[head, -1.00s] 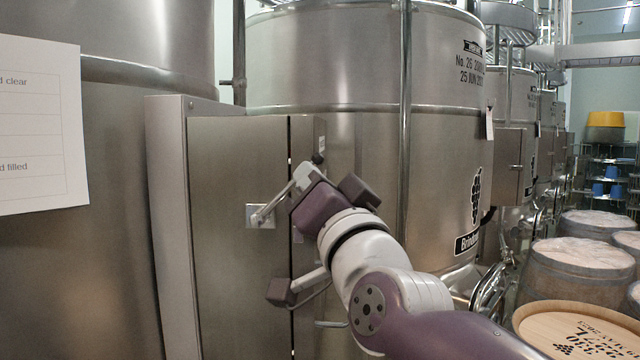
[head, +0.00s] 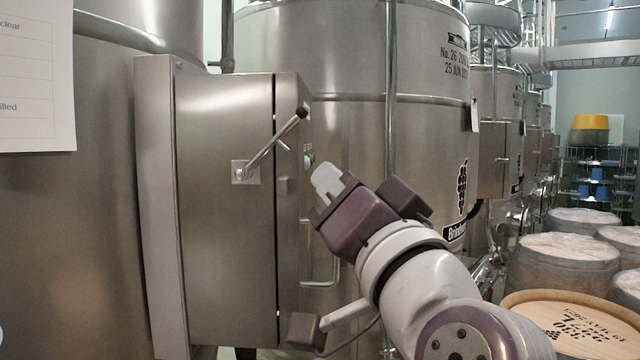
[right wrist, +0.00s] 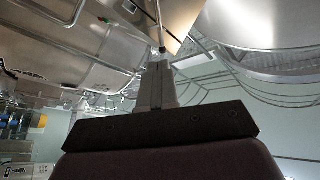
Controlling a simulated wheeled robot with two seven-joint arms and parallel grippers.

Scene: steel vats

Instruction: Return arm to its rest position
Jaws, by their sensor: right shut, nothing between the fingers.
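My right arm comes in from the lower right of the head view. Its gripper (head: 327,180) is shut and empty, in front of the steel vat and just right of a steel cabinet (head: 225,200). The cabinet's lever handle (head: 268,150) slants up to the right from a square plate, apart from the gripper. In the right wrist view the shut gripper fingers (right wrist: 156,85) point upward, with the lever and cabinet edge beyond them. My left gripper is not in view.
A large steel vat (head: 350,130) stands behind the cabinet, with a vertical pipe (head: 390,100) in front. A paper sheet (head: 35,80) hangs at the left. Wooden barrels (head: 565,262) stand at the right. Shelves (head: 600,180) are at the far right.

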